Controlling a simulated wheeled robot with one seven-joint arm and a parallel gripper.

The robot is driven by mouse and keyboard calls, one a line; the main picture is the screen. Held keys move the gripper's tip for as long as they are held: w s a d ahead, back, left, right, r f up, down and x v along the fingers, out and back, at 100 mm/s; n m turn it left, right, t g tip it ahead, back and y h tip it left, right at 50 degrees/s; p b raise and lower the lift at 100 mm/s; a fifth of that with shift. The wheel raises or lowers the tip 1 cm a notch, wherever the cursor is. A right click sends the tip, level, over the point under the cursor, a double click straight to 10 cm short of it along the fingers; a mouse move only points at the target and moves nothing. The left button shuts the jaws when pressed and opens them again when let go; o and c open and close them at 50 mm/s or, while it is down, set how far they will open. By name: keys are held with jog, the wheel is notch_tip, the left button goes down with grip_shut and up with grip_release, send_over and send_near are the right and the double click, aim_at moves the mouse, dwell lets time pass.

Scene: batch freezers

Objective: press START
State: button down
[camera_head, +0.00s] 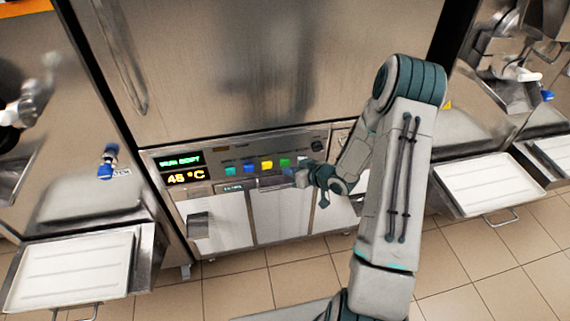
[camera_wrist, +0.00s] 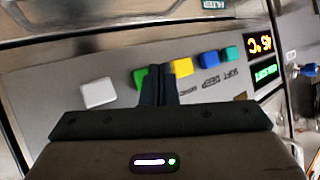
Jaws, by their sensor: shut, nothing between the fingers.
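The control panel (camera_head: 235,152) on the middle machine has a row of coloured buttons. They are teal (camera_head: 230,171), blue (camera_head: 249,168), yellow (camera_head: 267,165), green (camera_head: 285,162) and a pale one at the right, mostly behind my gripper. I cannot read a START label on any of them. My gripper (camera_head: 291,173) is shut and empty, close in front of the panel's right half. In the wrist view, my fingertips (camera_wrist: 160,68) overlap the green button (camera_wrist: 139,78) and lie beside the yellow button (camera_wrist: 181,67). The white button (camera_wrist: 98,93) is clear. Contact cannot be told.
A lit display (camera_head: 185,168) with green and orange text sits left of the buttons. A dark knob (camera_head: 317,146) is at the panel's upper right. White trays (camera_head: 70,272) and (camera_head: 487,183) stand out at either side.

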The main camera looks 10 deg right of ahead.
jog(key=s, duration=0.5)
jog(key=shift+b, duration=0.35)
dwell(0.7)
